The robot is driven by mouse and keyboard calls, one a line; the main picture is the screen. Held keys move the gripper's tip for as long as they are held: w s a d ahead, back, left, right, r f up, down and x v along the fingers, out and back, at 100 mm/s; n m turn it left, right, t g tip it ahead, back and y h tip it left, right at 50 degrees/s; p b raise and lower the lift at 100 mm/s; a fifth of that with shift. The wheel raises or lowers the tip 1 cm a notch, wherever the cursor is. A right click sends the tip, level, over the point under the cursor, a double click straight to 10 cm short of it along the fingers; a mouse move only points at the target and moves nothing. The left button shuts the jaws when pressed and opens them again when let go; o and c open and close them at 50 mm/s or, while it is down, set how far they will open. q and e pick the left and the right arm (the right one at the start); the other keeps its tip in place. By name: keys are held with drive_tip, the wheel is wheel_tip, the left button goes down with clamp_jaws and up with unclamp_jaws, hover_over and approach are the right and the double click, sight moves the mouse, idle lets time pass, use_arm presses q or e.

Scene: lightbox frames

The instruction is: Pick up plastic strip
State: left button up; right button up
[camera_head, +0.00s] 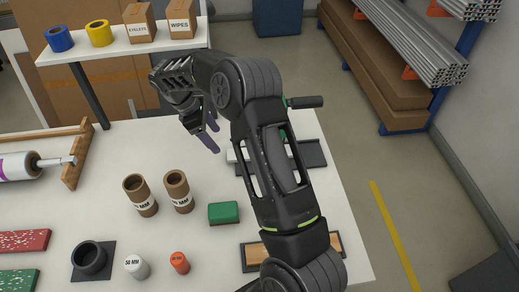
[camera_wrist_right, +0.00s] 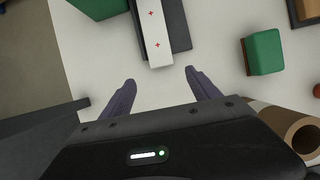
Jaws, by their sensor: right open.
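The plastic strip (camera_wrist_right: 157,28) is white with small red crosses and lies on a dark tray (camera_wrist_right: 180,28) in the right wrist view. In the head view part of the strip (camera_head: 236,156) shows left of my right arm, which hides much of it and of the tray (camera_head: 313,154). My right gripper (camera_head: 212,138) is open and empty above the table. In the right wrist view its fingertips (camera_wrist_right: 160,76) are spread, with the strip's near end just beyond the gap between them. My left gripper is out of view.
A green block (camera_head: 223,213) and two brown cardboard tubes (camera_head: 140,196) stand left of my right arm on the white table (camera_head: 200,250). A green tool with a black handle (camera_head: 305,102) is behind my arm. A shelf with tape rolls (camera_head: 99,33) stands at the back left.

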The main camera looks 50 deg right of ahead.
sight(228, 154)
drive_tip(key=shift+x, duration=1.35)
drive_tip(key=b+x, duration=0.1)
drive_tip(key=x, duration=0.1)
drive_tip(key=b+x, duration=0.1)
drive_tip(key=x, duration=0.2)
drive_tip(key=shift+s+f+b, duration=0.1)
drive_tip(key=shift+s+b, duration=0.2)
drive_tip(key=shift+b, duration=0.1)
drive_tip(key=shift+c, duration=0.2)
clamp_jaws()
